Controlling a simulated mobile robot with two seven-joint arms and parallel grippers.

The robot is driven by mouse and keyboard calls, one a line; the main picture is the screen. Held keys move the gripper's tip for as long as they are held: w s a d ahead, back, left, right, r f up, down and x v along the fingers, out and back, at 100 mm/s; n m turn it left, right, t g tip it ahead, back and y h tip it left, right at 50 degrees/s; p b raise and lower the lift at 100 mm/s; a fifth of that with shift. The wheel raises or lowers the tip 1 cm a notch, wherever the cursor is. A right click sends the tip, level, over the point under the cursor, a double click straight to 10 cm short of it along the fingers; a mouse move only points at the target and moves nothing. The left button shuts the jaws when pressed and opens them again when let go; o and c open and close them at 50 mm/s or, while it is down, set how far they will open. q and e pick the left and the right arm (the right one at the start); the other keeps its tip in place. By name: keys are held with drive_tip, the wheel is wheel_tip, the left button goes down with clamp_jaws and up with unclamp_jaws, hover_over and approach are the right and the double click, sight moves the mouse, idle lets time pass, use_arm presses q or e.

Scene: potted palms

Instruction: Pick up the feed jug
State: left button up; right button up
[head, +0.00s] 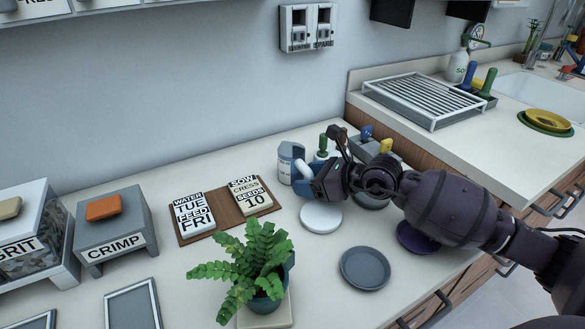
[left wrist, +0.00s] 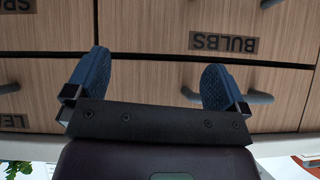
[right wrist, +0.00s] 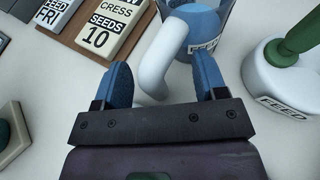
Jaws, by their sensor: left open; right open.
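The feed jug (head: 286,163) stands on the counter near the wall, grey-blue with a white curved handle. In the right wrist view the jug (right wrist: 196,22) shows a FEED label, its top cut off by the frame. My right gripper (right wrist: 163,66) is open, with the jug's white handle (right wrist: 160,55) between its blue fingers. In the head view my right gripper (head: 306,177) is beside the jug and hides part of it. My left gripper (left wrist: 150,80) is open and empty in front of wooden drawers, outside the head view.
A white object with a green handle (right wrist: 285,85), also labelled FEED, stands close right of the jug. A wooden board with label cards (head: 222,222) lies left. A white saucer (head: 321,217), a grey saucer (head: 365,269) and a potted fern (head: 262,280) are nearer. A drying rack (head: 428,98) stands right.

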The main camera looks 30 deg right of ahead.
drive_tip(key=shift+s, duration=0.1)
drive_tip(key=shift+c, duration=0.9)
clamp_jaws()
use_arm(q)
drive_tip(key=shift+s+f, duration=0.2)
drive_tip(key=shift+s, duration=0.1)
use_arm(e)
drive_tip(key=shift+r, duration=0.15)
